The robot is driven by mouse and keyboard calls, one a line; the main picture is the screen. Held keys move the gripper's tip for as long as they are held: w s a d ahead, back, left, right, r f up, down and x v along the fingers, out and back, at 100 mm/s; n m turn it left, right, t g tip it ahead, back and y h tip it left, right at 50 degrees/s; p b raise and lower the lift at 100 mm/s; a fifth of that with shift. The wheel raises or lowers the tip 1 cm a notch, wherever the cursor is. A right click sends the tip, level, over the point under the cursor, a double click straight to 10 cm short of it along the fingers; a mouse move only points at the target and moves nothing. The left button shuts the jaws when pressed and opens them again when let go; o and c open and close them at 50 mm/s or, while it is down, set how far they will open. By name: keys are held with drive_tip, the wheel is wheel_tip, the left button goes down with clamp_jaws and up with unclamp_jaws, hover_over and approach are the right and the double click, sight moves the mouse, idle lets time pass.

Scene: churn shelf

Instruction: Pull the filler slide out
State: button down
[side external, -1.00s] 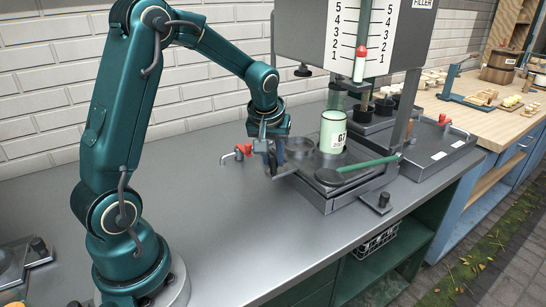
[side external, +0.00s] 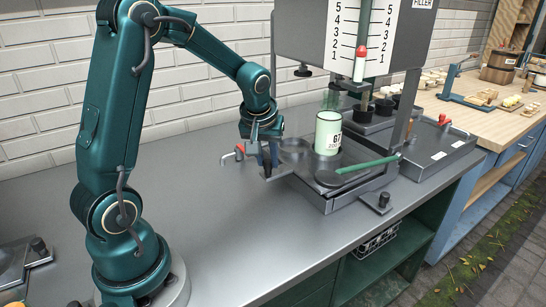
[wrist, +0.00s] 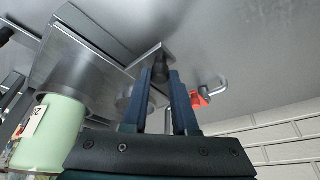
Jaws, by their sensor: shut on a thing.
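The filler slide (side external: 285,174) is a grey metal plate at the base of the filler, its left end sticking out over the bench. My gripper (side external: 266,162) is at that left end. In the wrist view my gripper's two fingers (wrist: 160,85) are shut on a dark knob (wrist: 160,68) at the end of the slide's narrow grey plate (wrist: 150,58). A pale green can (side external: 328,132) with a white label stands upright at the filler, beside a round metal ring (side external: 294,150). Whether the can rests on the slide itself is unclear.
A red-handled tap (side external: 239,150) is close to the left of my gripper. A green-handled paddle (side external: 365,166) lies across the front of the filler base. The filler's scale panel (side external: 362,35) hangs above. The bench (side external: 230,220) is clear in front and left.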

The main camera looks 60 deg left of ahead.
drive_tip(key=s, duration=1.2)
idle(0.4)
drive_tip(key=c, duration=0.7)
unclamp_jaws()
drive_tip(key=v, duration=0.5)
